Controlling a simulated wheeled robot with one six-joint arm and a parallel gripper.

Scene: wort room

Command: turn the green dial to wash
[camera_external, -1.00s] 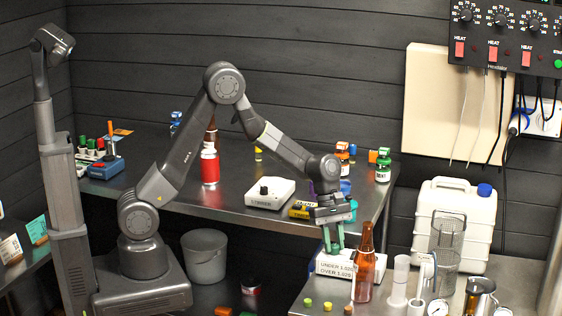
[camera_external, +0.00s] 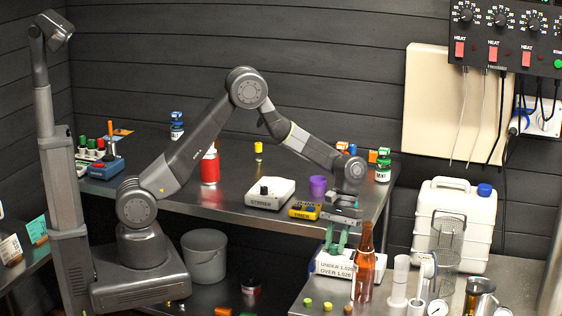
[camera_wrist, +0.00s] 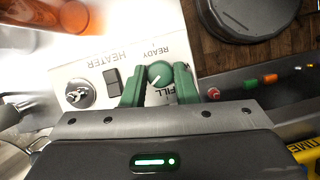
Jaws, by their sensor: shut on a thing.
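The green dial (camera_wrist: 158,72) sits on a white panel (camera_wrist: 100,62) in the wrist view, where the printed words appear upside down. Its white pointer slants toward the lower left of the picture, and the word FILL is just right of it. My gripper (camera_wrist: 160,82) has its two green fingers shut on the dial, one on each side. In the external view my gripper (camera_external: 337,242) points down at the back of a white box (camera_external: 365,285) on the front bench. The dial is hidden there. I cannot read a wash mark.
A brown bottle (camera_external: 364,265) stands close to the right of my gripper, before the white box. The panel also bears a black switch (camera_wrist: 112,77) and a metal knob (camera_wrist: 80,94). A yellow timer (camera_external: 304,210) and a purple cup (camera_external: 317,187) are on the bench behind.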

